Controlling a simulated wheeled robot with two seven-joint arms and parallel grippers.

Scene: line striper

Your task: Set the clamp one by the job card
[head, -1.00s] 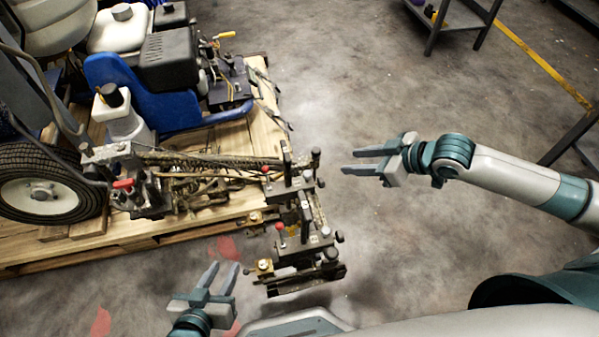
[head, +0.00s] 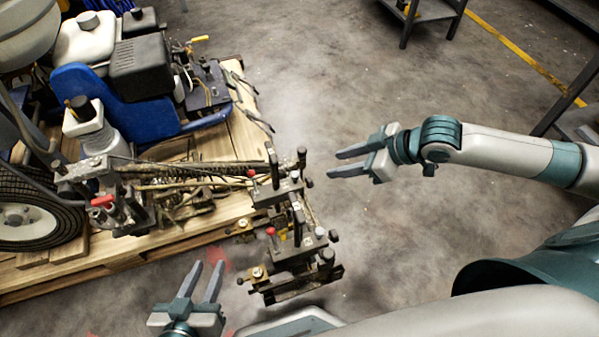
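The line striper (head: 140,80) stands on a wooden pallet. A bar assembly reaches from it toward me and carries two clamp-like units. The farther clamp unit (head: 277,190) has a red-knobbed lever and a black upright handle. The nearer clamp unit (head: 300,253) also has a red knob, with black knobs at its right. I cannot tell which is clamp one, and I see no job card. My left gripper (head: 202,281) is open and empty, left of the nearer unit. My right gripper (head: 332,163) is open and empty, to the right of the farther unit, apart from it.
The wooden pallet (head: 190,245) lies under the machine, with a wheel (head: 35,215) at the left. A dark metal cart (head: 430,12) stands at the back. Grey floor to the right of the clamps is clear, with a yellow line beyond.

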